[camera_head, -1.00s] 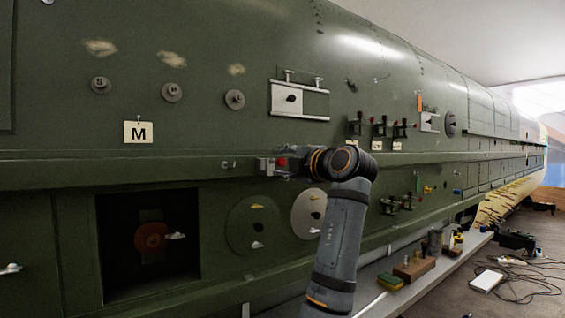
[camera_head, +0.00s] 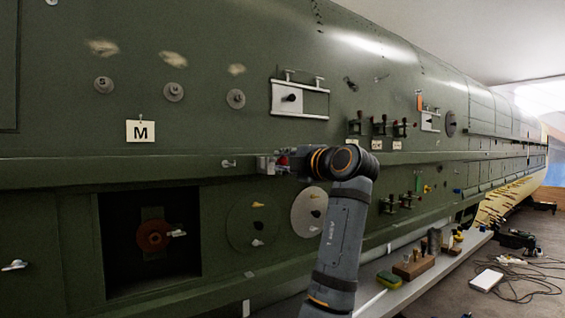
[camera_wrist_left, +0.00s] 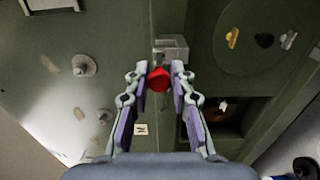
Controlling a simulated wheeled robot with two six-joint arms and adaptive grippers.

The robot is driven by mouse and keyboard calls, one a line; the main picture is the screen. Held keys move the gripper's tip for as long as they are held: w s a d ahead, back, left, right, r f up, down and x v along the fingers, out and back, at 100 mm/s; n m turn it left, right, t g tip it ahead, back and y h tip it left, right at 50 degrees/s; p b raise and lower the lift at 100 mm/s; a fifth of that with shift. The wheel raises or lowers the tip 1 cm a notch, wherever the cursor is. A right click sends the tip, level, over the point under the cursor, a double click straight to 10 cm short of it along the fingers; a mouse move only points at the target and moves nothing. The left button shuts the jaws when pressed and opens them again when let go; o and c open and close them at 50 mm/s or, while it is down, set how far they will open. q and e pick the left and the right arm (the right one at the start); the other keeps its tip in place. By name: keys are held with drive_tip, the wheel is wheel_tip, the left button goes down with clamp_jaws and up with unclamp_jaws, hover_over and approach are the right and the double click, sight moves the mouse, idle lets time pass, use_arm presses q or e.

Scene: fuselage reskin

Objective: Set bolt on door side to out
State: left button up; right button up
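The bolt with a red knob (camera_head: 283,161) sits in a small pale bracket (camera_head: 266,164) on the green fuselage ledge. In the left wrist view the red knob (camera_wrist_left: 158,79) lies between my left gripper's fingers (camera_wrist_left: 160,72), with the clear-grey bracket (camera_wrist_left: 172,48) just beyond the tips. The fingers stand apart, with a thin gap seeming to show on each side of the knob. In the head view my left gripper (camera_head: 291,163) reaches in from the right and partly covers the knob. My right gripper is not in view.
A white plate marked M (camera_head: 140,131) is left of the bolt; a small peg (camera_head: 229,163) is on the ledge. Below are a dark opening (camera_head: 120,255) and two round discs (camera_head: 252,222). A sliding latch plate (camera_head: 300,99) is above. A shelf (camera_head: 385,300) with blocks is lower right.

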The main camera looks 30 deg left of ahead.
use_arm(q)
drive_tip(key=o, duration=0.4)
drive_tip(key=shift+d, duration=0.2)
drive_tip(key=v, duration=0.7)
drive_tip(key=shift+d, duration=0.25)
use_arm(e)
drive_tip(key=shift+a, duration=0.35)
